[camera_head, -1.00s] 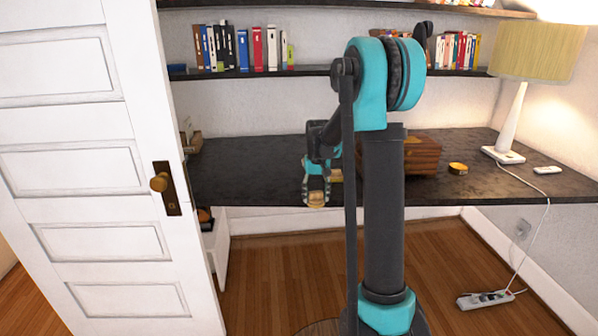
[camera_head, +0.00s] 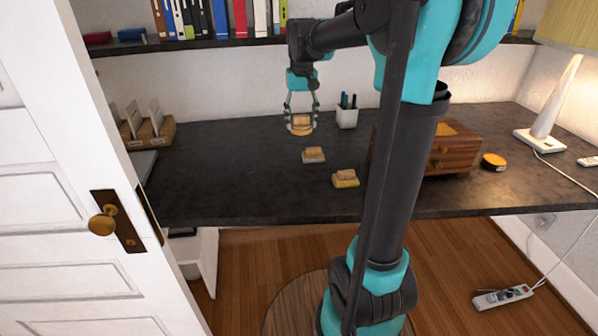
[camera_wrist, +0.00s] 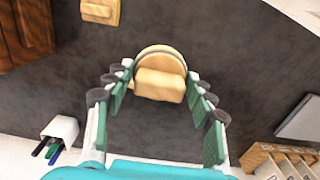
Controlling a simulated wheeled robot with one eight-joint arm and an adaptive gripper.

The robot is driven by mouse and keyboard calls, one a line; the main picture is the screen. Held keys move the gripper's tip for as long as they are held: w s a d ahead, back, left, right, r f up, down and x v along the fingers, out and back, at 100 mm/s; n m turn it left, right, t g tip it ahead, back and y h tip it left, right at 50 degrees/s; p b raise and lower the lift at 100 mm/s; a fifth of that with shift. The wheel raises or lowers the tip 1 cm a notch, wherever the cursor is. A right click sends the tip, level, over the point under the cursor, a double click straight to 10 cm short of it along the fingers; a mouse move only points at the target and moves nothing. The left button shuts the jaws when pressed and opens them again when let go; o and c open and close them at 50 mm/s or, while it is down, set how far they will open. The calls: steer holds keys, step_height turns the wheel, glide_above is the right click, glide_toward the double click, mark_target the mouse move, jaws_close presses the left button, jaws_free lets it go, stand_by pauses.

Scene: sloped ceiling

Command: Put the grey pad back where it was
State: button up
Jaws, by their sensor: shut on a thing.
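A grey pad (camera_head: 313,160) with a wooden block-shaped grip on top lies on the dark desk in the head view, in front of my gripper. My gripper (camera_head: 300,120) points down over the desk and is shut on a tan round-edged pad (camera_head: 300,132) with a similar wooden grip. The held pad also shows between the fingers in the wrist view (camera_wrist: 160,77). I cannot tell whether it touches the desk. A yellow pad (camera_head: 345,182) lies nearer the desk's front edge; it shows at the wrist view's top (camera_wrist: 101,11). The grey pad is not discernible in the wrist view.
A white pen cup (camera_head: 347,117) stands right of my gripper, with a wooden drawer box (camera_head: 455,152) farther right. A wooden card holder (camera_head: 150,133) stands at the desk's left. The desk (camera_head: 230,175) is clear left of the pads. A white door (camera_head: 60,200) stands at left.

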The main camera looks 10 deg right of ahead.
mark_target(301, 181)
step_height(301, 181, down, 20)
steer(key=shift+r, duration=0.2)
stand_by(0.4)
steer(key=o, duration=1.1)
steer(key=shift+f, duration=0.1)
step_height(301, 181, up, 12)
steer(key=s+d+f+t, duration=0.1)
steer(key=s+f, duration=0.3)
steer(key=s, duration=0.3)
steer(key=s+d+f+t, duration=0.1)
steer(key=s+f, duration=0.3)
steer(key=s, duration=0.3)
steer(key=s+d+f+t, duration=0.2)
steer(key=s+f, duration=0.3)
steer(key=s, duration=0.3)
steer(key=shift+r, duration=0.1)
